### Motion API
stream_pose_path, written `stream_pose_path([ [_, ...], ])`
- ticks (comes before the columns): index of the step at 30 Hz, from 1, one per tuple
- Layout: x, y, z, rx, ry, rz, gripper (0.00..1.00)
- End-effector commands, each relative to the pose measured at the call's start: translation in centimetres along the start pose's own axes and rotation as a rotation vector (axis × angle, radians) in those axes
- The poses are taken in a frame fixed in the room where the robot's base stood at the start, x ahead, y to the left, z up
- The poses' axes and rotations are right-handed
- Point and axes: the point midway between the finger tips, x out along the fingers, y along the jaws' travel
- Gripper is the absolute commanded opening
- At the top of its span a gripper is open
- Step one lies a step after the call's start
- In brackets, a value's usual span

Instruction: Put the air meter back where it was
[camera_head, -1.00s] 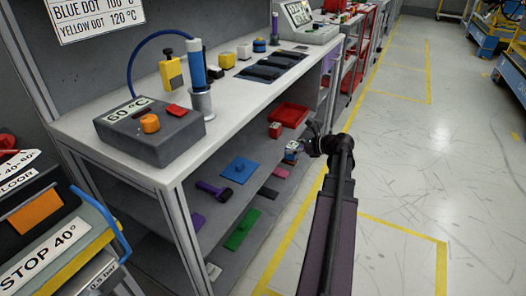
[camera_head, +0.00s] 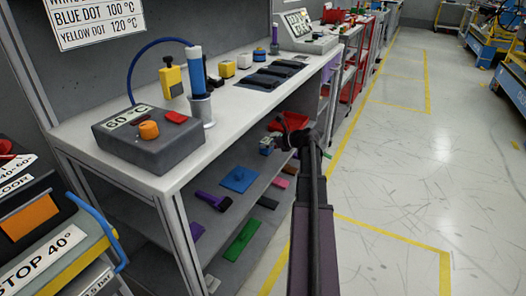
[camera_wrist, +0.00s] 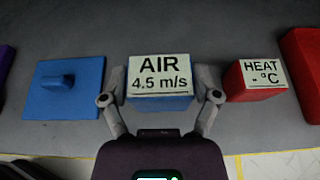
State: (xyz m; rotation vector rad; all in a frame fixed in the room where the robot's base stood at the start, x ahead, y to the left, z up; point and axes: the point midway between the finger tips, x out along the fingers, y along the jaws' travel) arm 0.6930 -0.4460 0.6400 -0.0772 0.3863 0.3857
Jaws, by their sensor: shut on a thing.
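The air meter (camera_wrist: 160,82) is a blue block with a white label reading "AIR 4.5 m/s". In the wrist view my gripper (camera_wrist: 160,93) is shut on it, one finger at each side. In the head view the air meter (camera_head: 266,146) and my gripper (camera_head: 282,141) are at the open front of the shelf under the workbench. The meter looks upright, between a blue plate with a knob (camera_wrist: 66,88) on the left and the red HEAT meter (camera_wrist: 257,82) on the right. I cannot tell whether its underside touches the shelf.
A red bin (camera_head: 296,121) stands just beyond on the shelf (camera_head: 222,206); its side (camera_wrist: 305,65) edges the wrist view. A purple tool (camera_head: 213,201) and a green plate (camera_head: 241,240) lie nearer. The bench top (camera_head: 125,176) overhangs the shelf.

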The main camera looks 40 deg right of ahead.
Motion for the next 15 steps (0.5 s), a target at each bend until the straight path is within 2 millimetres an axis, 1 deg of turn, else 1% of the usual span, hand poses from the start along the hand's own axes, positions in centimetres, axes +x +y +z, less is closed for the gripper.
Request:
stream_pose_path([
  [1,0.65,-0.32,0.17,0.000,0.000,0.001,0.24],
  [4,1.19,-0.49,0.35,0.000,0.000,0.000,0.24],
  [15,1.26,-0.51,0.37,0.001,0.000,-0.001,0.24],
])
